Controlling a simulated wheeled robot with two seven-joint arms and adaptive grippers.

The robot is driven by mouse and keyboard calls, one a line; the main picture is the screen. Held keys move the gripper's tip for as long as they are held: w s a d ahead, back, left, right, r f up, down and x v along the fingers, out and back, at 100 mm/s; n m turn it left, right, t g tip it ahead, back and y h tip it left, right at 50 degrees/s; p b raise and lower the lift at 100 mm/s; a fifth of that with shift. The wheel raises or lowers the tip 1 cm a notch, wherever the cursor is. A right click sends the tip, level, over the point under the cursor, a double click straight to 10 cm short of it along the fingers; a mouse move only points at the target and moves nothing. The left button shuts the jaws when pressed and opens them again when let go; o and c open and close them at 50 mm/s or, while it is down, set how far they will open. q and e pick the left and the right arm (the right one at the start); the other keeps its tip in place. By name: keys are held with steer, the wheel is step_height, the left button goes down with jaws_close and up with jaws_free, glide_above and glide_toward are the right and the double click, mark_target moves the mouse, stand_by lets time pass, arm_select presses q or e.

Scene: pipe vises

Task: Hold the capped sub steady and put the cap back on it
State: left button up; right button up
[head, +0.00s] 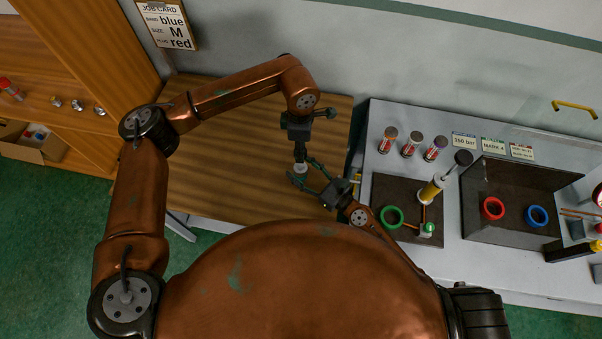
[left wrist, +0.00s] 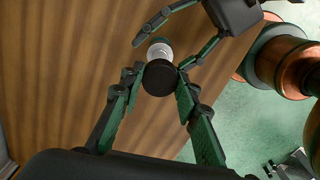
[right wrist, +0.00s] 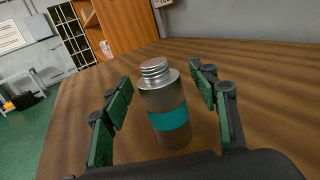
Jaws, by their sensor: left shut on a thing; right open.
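The sub (right wrist: 167,105) is a silver bottle-like body with a teal band and a bare threaded neck. It looks upright on the wooden table between the open fingers of my right gripper (right wrist: 161,80), with a gap on each side. In the left wrist view a round black cap (left wrist: 160,78) is held between the fingers of my left gripper (left wrist: 159,84). The pale sub (left wrist: 158,47) shows partly behind the cap. In the head view my left gripper (head: 300,152) points down over the sub, and my right gripper (head: 302,170) reaches in from the right.
The wooden table (head: 230,195) is clear around the sub. To the right, a grey bench (head: 455,258) carries a dark tray (head: 380,185) with a green ring (head: 391,217), and a bin (head: 480,240) with red and blue rings. A job card (head: 167,25) hangs behind.

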steer(key=shift+c, duration=0.7)
jaws_close()
